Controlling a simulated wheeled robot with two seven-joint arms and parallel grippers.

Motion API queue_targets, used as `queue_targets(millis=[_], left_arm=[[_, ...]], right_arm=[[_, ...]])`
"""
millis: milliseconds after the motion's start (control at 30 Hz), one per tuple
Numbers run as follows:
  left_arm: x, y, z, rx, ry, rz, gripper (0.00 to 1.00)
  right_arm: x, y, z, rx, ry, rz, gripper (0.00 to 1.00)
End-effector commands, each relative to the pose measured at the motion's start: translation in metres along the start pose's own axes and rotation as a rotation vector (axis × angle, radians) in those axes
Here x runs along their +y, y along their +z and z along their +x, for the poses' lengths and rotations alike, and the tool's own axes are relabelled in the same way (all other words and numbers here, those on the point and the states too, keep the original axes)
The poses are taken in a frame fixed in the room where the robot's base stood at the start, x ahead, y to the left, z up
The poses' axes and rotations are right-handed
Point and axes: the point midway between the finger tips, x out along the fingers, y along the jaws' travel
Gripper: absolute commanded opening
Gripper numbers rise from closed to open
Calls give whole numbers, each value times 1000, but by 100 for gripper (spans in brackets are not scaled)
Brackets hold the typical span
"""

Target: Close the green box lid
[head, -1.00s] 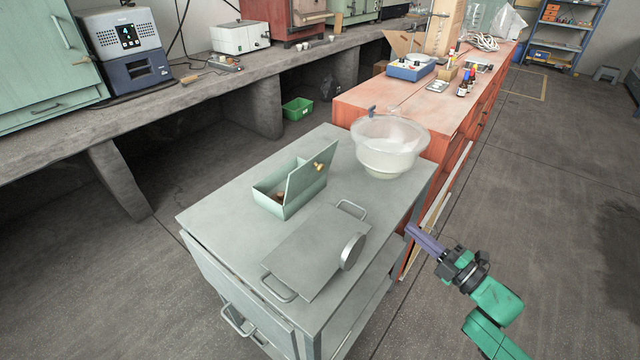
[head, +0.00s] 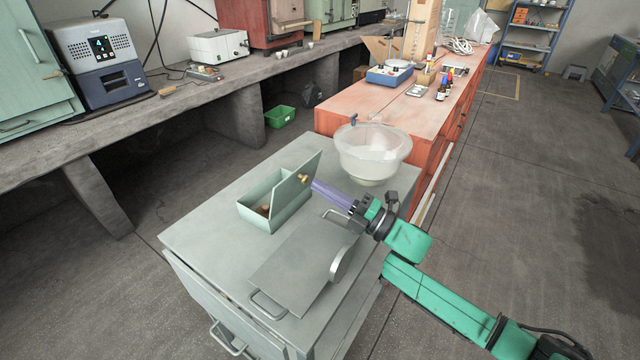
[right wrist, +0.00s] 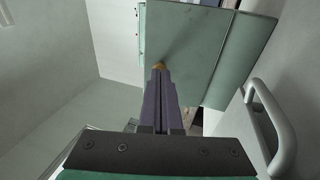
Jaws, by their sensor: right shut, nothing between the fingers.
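The green box (head: 270,208) stands on the grey cart top with its lid (head: 296,188) raised, hinged on its right side and tilted up. A small brown object shows inside the box. A brass knob (head: 303,178) sits on the lid's outer face. My right gripper (head: 316,184) is shut and empty, its purple fingers pointing left with the tips close to the knob. In the right wrist view the fingertips (right wrist: 160,72) appear right at the knob, in front of the lid (right wrist: 205,55); I cannot tell whether they touch. My left gripper is not in view.
A grey flat plate with handles and a round disc (head: 305,265) lies in front of the box, below my right arm. A translucent bowl (head: 372,150) stands behind, near the cart's far edge. The cart top left of the box is clear.

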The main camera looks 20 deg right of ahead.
Motion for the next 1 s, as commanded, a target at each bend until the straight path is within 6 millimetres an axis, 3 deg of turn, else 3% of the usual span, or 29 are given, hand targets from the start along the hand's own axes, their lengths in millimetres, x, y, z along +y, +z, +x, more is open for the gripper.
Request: queue_targets(millis=[133,567,767,1000], left_arm=[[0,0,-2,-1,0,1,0],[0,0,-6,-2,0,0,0],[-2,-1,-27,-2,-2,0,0],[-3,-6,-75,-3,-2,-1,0]], right_arm=[[0,0,9,0,-1,0,0],[2,0,10,0,-12,1,0],[10,1,16,0,-70,5,0],[26,6,26,-1,-226,14,0]])
